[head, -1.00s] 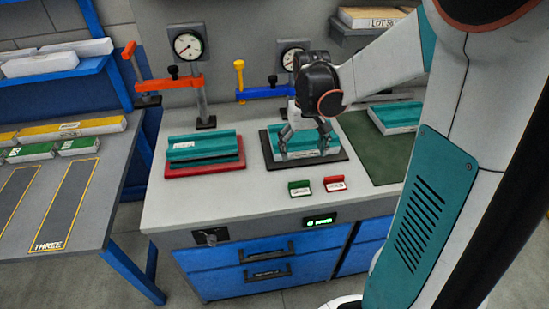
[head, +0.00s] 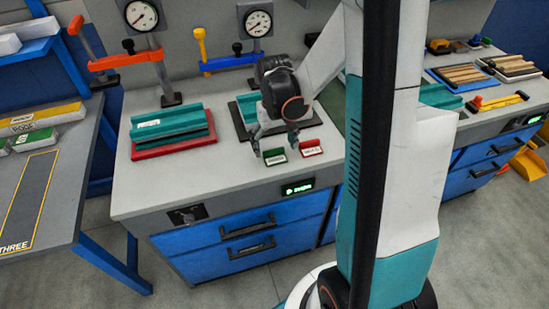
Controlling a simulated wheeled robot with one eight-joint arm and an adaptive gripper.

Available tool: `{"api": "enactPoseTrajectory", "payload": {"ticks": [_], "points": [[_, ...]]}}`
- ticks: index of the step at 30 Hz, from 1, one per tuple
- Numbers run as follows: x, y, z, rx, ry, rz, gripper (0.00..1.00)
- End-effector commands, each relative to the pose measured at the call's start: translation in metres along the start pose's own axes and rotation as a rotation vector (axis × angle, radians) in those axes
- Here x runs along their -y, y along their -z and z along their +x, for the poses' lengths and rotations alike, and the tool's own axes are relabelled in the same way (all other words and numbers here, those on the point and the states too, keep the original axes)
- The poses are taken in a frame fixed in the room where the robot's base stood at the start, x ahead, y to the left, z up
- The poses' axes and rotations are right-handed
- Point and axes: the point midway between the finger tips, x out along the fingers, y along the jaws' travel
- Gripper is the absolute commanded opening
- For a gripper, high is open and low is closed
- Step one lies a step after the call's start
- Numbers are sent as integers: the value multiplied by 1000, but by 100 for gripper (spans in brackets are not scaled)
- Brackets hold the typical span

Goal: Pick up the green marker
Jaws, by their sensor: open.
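The green marker (head: 274,156) is a small green block with a pale label at its front, standing near the front edge of the grey workbench. The red marker (head: 311,147), of like shape, stands just to its right. My gripper (head: 276,147) is open, pointing down, with one finger to the left of the green marker and the other to its right, near the red marker. I cannot tell how far the fingertips are above the bench. Nothing shows between the fingers other than the green marker.
Behind my gripper a teal block (head: 247,106) lies on a black plate (head: 240,128). Left, another teal block (head: 168,126) rests on a red plate (head: 172,149). Orange (head: 118,62) and blue (head: 229,62) clamp arms stand behind. The bench front left is clear.

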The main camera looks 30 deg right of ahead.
Motion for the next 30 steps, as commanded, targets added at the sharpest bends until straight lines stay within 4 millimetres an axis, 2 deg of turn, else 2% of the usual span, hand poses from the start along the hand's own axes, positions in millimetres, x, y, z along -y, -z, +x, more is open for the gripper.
{"api": "enactPoseTrajectory", "payload": {"ticks": [1,4,12,18,19,30], "points": [[1,0,12,0,0,0,82],[0,0,24,0,0,0,82],[0,0,26,0,0,0,82],[0,0,26,0,0,0,36],[0,0,26,0,0,0,34],[0,0,24,-1,0,0,34]]}}
